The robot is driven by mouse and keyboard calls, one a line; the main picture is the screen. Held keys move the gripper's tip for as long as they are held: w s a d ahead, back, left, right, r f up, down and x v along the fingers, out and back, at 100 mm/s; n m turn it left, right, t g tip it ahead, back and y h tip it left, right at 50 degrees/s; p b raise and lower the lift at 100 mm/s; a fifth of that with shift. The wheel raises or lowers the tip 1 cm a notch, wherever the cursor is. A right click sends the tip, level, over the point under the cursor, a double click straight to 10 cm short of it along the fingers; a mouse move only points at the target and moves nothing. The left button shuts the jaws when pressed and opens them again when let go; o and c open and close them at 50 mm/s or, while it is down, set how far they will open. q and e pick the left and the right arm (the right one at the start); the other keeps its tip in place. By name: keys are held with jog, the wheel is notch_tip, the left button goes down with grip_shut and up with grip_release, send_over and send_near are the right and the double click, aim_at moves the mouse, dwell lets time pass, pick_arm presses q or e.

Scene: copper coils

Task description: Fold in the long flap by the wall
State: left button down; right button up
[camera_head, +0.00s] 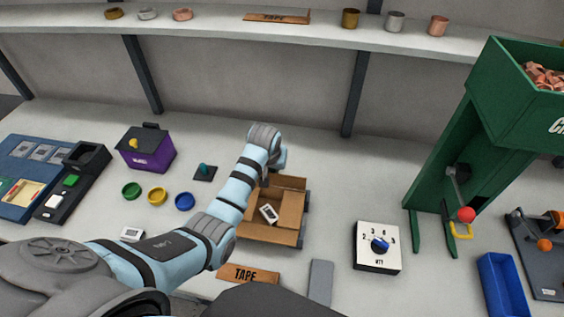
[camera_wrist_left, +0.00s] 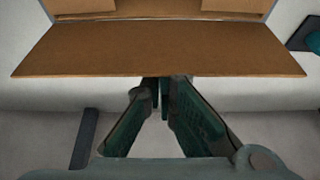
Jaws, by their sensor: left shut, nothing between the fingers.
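An open brown cardboard box (camera_head: 271,232) stands on the table in the head view, with a small white item (camera_head: 268,213) with a dark face inside. Its long flap by the wall (camera_wrist_left: 158,52) spans the wrist view as a broad brown panel, sticking outward. In the head view my left forearm and wrist partly hide the box's far left side. My left gripper (camera_wrist_left: 161,82) is shut and empty, its fingertips at the flap's outer edge; I cannot tell whether they touch it. In the head view its fingers are mostly hidden behind the wrist. My right gripper is not seen.
A white quantity dial (camera_head: 378,246) stands right of the box, a green dispenser (camera_head: 440,150) beyond it. A tape strip (camera_head: 248,274) lies in front. Small coloured dishes (camera_head: 157,195) and a purple box (camera_head: 146,152) are at left. A shelf (camera_head: 220,33) runs along the wall.

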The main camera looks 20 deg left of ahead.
aim_at(272, 182)
pick_arm(q)
jog(key=shift+s+f, duration=0.15)
jog(key=shift+s, duration=0.15)
jog(key=shift+d, duration=0.1)
jog(key=shift+s+d+r, duration=0.15)
jog(key=shift+s+r, duration=0.1)
jog(key=shift+s, duration=0.4)
jog(key=shift+s+d+r, duration=0.15)
jog(key=shift+s+r, duration=0.1)
jog(key=shift+s, duration=0.4)
jog(key=shift+s+d+r, duration=0.15)
jog(key=shift+s+r, duration=0.1)
jog(key=shift+s, duration=0.4)
jog(key=shift+s+d+f, duration=0.15)
jog(key=shift+s+f, duration=0.1)
jog(key=shift+s, duration=0.35)
jog(key=shift+s+d+f, duration=0.15)
jog(key=shift+s+f, duration=0.1)
jog(key=shift+s, duration=0.3)
jog(key=shift+f, duration=0.2)
